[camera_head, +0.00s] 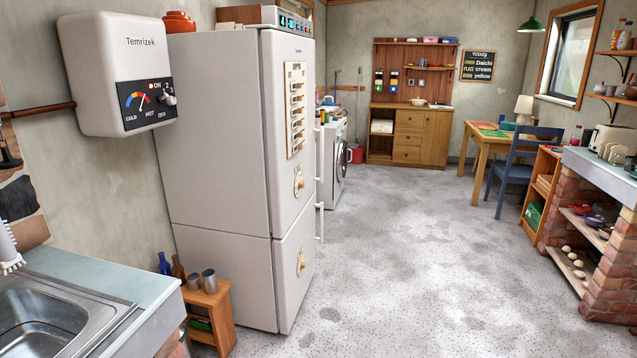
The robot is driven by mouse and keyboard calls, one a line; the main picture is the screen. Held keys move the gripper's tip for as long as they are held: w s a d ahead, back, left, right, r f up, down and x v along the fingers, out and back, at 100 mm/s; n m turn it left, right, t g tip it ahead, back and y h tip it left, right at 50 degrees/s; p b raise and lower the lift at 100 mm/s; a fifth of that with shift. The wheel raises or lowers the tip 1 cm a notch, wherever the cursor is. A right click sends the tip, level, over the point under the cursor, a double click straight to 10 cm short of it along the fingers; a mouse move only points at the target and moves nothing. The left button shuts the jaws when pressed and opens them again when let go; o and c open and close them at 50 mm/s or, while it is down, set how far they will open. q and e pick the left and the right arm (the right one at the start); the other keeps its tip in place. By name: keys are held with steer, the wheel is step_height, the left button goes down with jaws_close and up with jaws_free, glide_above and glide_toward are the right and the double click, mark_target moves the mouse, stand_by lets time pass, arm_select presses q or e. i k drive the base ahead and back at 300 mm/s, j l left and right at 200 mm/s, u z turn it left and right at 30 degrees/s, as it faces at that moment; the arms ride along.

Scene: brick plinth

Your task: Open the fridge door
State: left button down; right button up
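A tall white fridge (218,150) stands left of the middle in the head view. Its upper door (288,110) and lower door (294,262) face right and look closed. An upright white handle (319,152) sits on the far edge of the upper door. A second handle (320,220) sits on the far edge of the lower door. The door fronts are seen at a steep slant. Neither of my grippers is in view.
A sink counter (130,290) is at the lower left, with a small wooden stool (215,315) holding cups beside the fridge. A brick plinth (612,250) stands at the right. A blue chair (515,165) and table are behind it. The grey floor (420,270) between is clear.

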mark_target(285, 58)
steer(key=i+z, duration=0.2)
steer(key=i, duration=2.6)
